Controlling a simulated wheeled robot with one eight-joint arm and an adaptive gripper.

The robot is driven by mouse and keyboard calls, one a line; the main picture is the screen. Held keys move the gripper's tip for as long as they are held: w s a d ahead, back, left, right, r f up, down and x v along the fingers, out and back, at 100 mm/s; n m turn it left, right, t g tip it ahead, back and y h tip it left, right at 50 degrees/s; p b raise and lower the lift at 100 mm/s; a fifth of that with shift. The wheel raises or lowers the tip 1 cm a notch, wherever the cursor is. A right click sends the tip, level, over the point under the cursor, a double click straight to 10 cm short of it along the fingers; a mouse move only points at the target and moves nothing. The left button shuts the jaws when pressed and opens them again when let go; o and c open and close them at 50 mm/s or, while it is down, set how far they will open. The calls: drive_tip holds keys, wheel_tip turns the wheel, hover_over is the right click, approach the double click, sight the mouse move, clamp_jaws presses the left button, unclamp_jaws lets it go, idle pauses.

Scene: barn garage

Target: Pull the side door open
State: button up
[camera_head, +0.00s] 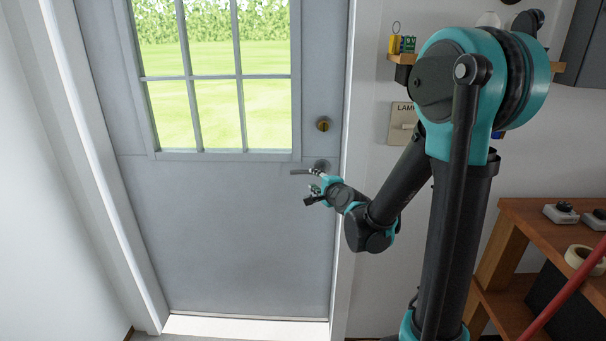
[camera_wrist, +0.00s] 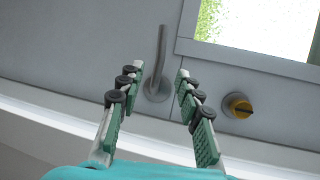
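The grey side door (camera_head: 230,220), with a window in its upper half, sits shut in its white frame. Its lever handle (camera_head: 302,171) is at the right edge, below a brass lock (camera_head: 323,124). My gripper (camera_head: 310,190) is at the handle, partly covering its base in the head view. In the wrist view my gripper (camera_wrist: 160,85) is open. The handle (camera_wrist: 161,60) shows between and beyond the fingertips, with its round base between the two fingers. No finger is seen closed on it. The lock (camera_wrist: 238,105) is right of the fingers in the wrist view.
A wooden workbench (camera_head: 545,215) with a tape roll and small items stands at the right. A red bar (camera_head: 570,290) crosses its front. A small shelf (camera_head: 400,58) and a switch plate (camera_head: 402,122) are on the wall beside the door. The floor before the door looks clear.

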sight(304, 173)
drive_tip(key=x, duration=1.1)
drive_tip(key=shift+w+a, duration=0.1)
drive_tip(key=shift+c, duration=0.3)
clamp_jaws()
